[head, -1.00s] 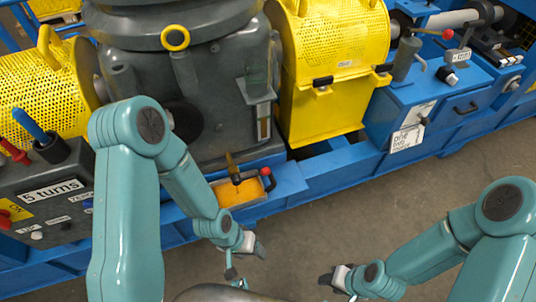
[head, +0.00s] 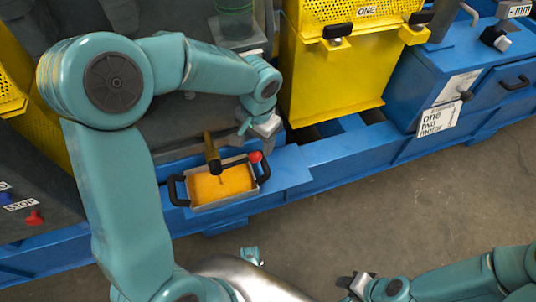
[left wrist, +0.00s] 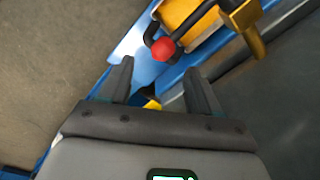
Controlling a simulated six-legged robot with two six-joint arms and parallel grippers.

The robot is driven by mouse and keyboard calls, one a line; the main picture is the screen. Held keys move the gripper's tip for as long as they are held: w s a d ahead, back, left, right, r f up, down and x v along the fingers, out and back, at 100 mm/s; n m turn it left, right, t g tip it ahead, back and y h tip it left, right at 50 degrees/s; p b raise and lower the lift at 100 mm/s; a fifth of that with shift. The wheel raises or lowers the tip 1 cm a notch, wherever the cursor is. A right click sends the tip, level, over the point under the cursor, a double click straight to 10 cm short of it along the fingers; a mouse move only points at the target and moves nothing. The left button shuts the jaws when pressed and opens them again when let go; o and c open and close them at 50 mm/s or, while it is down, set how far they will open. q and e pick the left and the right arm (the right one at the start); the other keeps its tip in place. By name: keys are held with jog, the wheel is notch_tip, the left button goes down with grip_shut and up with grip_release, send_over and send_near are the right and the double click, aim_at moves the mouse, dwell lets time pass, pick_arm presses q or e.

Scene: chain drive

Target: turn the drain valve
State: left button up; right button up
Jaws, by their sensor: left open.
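The drain valve (head: 211,150) is a brass-coloured pipe with a dark lever that ends in a red knob (head: 255,157). It stands over a tray of orange liquid (head: 198,205). My left gripper (head: 266,130) is open, just above and beyond the red knob in the head view. In the left wrist view the red knob (left wrist: 163,49) lies ahead of the open fingers (left wrist: 158,85), with nothing between them and the knob apart from them. The brass valve (left wrist: 243,18) shows at upper right there. My right gripper (head: 350,284) is low at right, away from the valve; its jaws are unclear.
The tray has black side handles (head: 176,190) and sits on the blue frame (head: 340,165). A yellow guard (head: 330,90) stands behind, with a blue cabinet (head: 420,95) to its right. The floor (head: 400,210) in front is clear.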

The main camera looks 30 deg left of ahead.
aim_at(255, 154)
pick_arm(q)
jog(key=shift+a, duration=0.15)
jog(key=shift+a+f, duration=0.1)
jog(key=shift+f, duration=0.15)
jog(key=f+b, duration=0.1)
jog(key=f, duration=0.1)
jog(key=f+b, duration=0.1)
jog(key=f, duration=0.1)
jog(key=f+b, duration=0.1)
jog(key=f, duration=0.1)
jog(key=shift+s+a+f, duration=0.15)
jog(key=shift+a+f, duration=0.05)
jog(key=shift+a, duration=0.05)
grip_shut()
